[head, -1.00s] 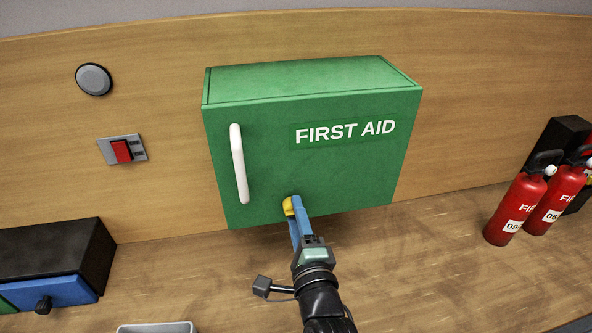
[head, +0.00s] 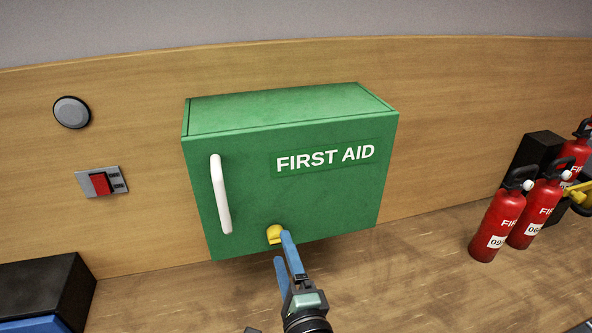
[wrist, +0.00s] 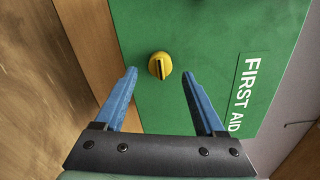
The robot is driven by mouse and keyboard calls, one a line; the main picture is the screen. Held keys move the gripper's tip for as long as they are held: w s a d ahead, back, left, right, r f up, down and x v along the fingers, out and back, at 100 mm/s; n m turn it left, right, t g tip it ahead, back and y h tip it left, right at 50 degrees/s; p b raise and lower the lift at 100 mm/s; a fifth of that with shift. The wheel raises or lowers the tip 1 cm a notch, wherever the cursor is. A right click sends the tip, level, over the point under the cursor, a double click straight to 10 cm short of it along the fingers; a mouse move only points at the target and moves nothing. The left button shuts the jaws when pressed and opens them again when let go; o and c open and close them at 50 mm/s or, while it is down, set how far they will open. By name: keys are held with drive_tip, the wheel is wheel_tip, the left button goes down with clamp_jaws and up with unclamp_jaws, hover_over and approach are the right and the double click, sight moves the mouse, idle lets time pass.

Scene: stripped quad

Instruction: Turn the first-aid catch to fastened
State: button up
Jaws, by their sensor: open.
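The yellow first-aid catch (head: 274,234) is a small round knob low on the front of the green first-aid cabinet (head: 240,190). In the wrist view the catch (wrist: 160,66) carries a dark line, roughly parallel to the FIRST AID lettering (wrist: 246,95). The cabinet door looks closed, with a white handle (head: 220,195) at its left. My gripper (head: 282,248) has blue fingers spread apart and empty. It is just in front of the catch, which shows between and beyond the fingertips in the wrist view, apart from both.
A red switch (head: 100,184) and a round grey button (head: 72,112) are on the wooden wall at left. A black box (head: 45,290) stands lower left. Several red fire extinguishers (head: 497,222) stand at right. The counter below the cabinet is mostly clear.

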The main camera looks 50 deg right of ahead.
drive_tip(key=b+v, duration=0.1)
drive_tip(key=v, duration=0.9)
drive_tip(key=shift+b, duration=0.4)
drive_tip(key=w+a+r+n+t+y, duration=0.1)
drive_tip(key=w+a+r+n+t, duration=0.1)
drive_tip(key=w+a+r+n, duration=0.45)
drive_tip(key=w+a+r+n+t+y, duration=0.1)
drive_tip(key=r+n+t+y, duration=0.15)
drive_tip(key=r, duration=0.65)
drive_tip(key=w+a+r+n+t+y, duration=0.1)
drive_tip(key=w+a+r+n+t, duration=0.3)
drive_tip(key=r, duration=0.4)
drive_tip(key=s+a+r+n+t+y, duration=0.2)
drive_tip(key=a+r+n, duration=0.4)
drive_tip(key=r, duration=0.5)
drive_tip(key=s+a+r+n+t+y, duration=0.1)
drive_tip(key=s+a+r+n+y, duration=0.2)
drive_tip(key=a+r+n, duration=0.3)
wheel_tip(320, 180, up, 5)
drive_tip(key=shift+s+a+f+n+t, duration=0.15)
drive_tip(key=shift+s+n+t, duration=0.3)
drive_tip(key=shift+n, duration=0.45)
drive_tip(key=shift+s+a, duration=0.1)
